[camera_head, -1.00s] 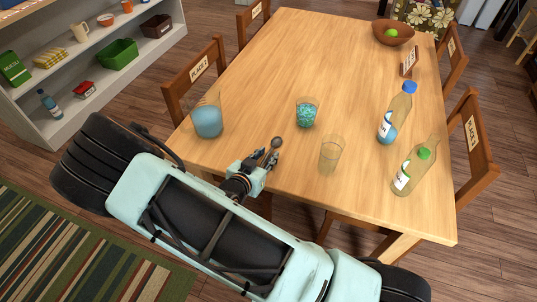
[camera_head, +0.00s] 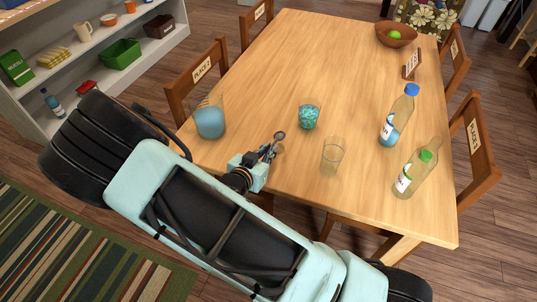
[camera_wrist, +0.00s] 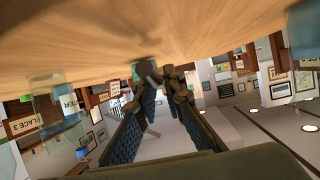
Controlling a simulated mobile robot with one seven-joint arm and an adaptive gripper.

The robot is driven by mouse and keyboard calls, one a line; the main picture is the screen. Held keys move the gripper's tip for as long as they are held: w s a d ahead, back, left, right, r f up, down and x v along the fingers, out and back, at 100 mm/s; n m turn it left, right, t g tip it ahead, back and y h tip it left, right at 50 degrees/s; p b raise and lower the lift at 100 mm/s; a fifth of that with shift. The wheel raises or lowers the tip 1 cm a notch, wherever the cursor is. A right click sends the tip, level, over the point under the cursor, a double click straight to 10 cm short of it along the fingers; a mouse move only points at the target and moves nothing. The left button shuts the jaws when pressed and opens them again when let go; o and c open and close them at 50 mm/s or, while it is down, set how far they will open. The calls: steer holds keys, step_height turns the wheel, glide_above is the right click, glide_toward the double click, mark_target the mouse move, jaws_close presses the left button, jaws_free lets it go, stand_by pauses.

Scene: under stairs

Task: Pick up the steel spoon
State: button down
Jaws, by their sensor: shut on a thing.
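The steel spoon (camera_head: 279,136) is at the near edge of the wooden table, with its round bowl pointing away from me. My gripper (camera_head: 268,149) is shut on its handle, which is mostly hidden between the fingers. In the wrist view, the two dark fingers of my gripper (camera_wrist: 162,85) come together just under the tabletop, which fills the top of that upside-down picture. The spoon's bowl (camera_wrist: 149,70) shows dimly at the fingertips there. I cannot tell whether the spoon touches the table.
On the table (camera_head: 330,60), a pitcher of blue liquid (camera_head: 210,120) stands left of my gripper. A glass of teal beads (camera_head: 309,115) is beyond it, an empty glass (camera_head: 333,156) right. Two bottles (camera_head: 396,117) (camera_head: 414,174) stand farther right. The table's middle is clear.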

steer(key=s+d+r+p, duration=0.3)
steer(key=s+r+p, duration=0.3)
steer(key=s+r, duration=0.3)
steer(key=s, duration=0.4)
steer(key=shift+d+r, duration=0.2)
steer(key=shift+d, duration=0.15)
steer(key=shift+f, duration=0.1)
steer(key=c, duration=2.6)
jaws_free()
jaws_close()
